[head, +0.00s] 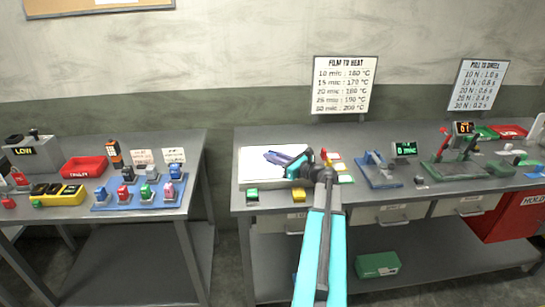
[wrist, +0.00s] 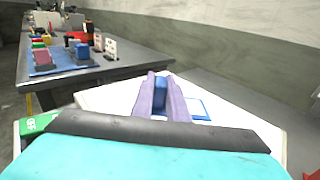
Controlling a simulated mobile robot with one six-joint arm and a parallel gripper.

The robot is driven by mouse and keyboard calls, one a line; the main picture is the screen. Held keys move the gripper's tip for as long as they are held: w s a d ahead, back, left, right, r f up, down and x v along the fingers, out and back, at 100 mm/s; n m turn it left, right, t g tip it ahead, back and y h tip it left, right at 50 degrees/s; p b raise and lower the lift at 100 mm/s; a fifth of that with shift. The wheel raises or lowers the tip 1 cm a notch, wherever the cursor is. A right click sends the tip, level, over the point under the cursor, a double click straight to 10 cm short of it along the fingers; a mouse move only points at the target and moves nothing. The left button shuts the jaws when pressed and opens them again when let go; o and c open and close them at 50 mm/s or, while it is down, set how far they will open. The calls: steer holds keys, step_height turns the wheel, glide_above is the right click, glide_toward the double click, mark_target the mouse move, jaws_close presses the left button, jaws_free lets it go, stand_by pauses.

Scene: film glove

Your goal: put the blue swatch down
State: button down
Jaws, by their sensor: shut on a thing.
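My gripper (head: 272,157) reaches over the white board (head: 252,171) at the left of the right-hand bench. In the wrist view its two purple fingers (wrist: 160,92) are shut on the blue swatch (wrist: 160,81), which shows between them. The white board (wrist: 104,97) lies below the fingers, with a blue-outlined mark (wrist: 199,107) just right of them. The fingers hide part of the mark. I cannot tell whether the swatch touches the board. In the head view the swatch is hard to tell from the fingers.
Small coloured blocks, including a green one (head: 252,195) and a yellow one (head: 299,195), lie around the board. A blue fixture (head: 378,172) stands to its right. The left bench holds a blue rack (head: 135,199) and a red tray (head: 84,167). A gap separates the benches.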

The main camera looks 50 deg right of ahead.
steer(key=shift+f, duration=0.3)
steer(key=shift+s+a+f+b, duration=0.1)
steer(key=shift+f+b, duration=0.2)
steer(key=shift+f, duration=0.4)
steer(key=c, duration=1.7)
jaws_free()
steer(key=shift+f, duration=0.15)
steer(key=shift+c, duration=0.2)
steer(key=shift+r+p, duration=0.35)
steer(key=shift+r, duration=0.3)
steer(key=s+b, duration=0.1)
steer(key=s, duration=0.7)
steer(key=s+d+r+b, duration=0.1)
steer(key=s, duration=0.2)
steer(key=shift+s+d+b, duration=0.1)
steer(key=shift+s+b, duration=0.25)
steer(key=shift+s, duration=0.05)
steer(key=shift+r, duration=0.1)
